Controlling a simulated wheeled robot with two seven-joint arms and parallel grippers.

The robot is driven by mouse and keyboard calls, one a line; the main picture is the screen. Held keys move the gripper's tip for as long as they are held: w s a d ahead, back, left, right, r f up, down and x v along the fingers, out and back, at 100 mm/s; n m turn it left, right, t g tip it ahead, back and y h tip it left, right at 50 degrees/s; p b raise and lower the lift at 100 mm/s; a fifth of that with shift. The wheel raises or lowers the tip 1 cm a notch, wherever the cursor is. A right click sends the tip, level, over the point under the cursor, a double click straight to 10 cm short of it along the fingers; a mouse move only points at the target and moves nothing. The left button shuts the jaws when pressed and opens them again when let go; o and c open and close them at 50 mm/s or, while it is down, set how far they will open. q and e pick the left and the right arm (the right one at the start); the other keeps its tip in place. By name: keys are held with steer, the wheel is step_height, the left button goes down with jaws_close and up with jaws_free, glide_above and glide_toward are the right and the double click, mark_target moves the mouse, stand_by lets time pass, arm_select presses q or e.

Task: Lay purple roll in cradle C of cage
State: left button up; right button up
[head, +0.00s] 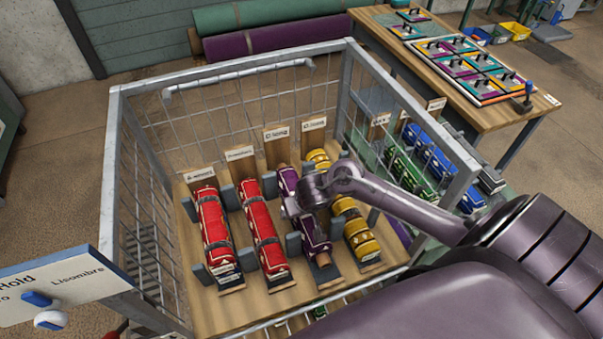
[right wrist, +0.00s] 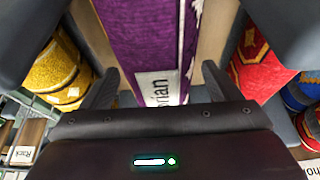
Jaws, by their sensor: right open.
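The purple roll (head: 288,180) lies lengthwise in the third cradle from the left in the wire cage (head: 108,180), in line with the placard that appears to read C (head: 277,133). My right gripper (head: 303,208) is over the roll's middle and hides part of it. In the right wrist view the purple roll (right wrist: 140,35), with a white label, runs between the spread fingers of my right gripper (right wrist: 157,88). The fingers stand apart from its sides, so the gripper is open. My left gripper is not in view.
Two red rolls (head: 213,228) (head: 262,222) lie in the cradles to the left. A yellow roll (head: 358,232) lies close on the right. Grey cradle posts stand between rolls. Cage walls surround them. Green and blue rolls (head: 428,150) lie outside, right. A wooden table (head: 505,112) stands behind.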

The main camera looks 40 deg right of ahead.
steer(key=p+v, duration=0.5)
steer(key=v, duration=0.5)
steer(key=shift+s+r, duration=0.2)
steer(key=shift+r, duration=0.1)
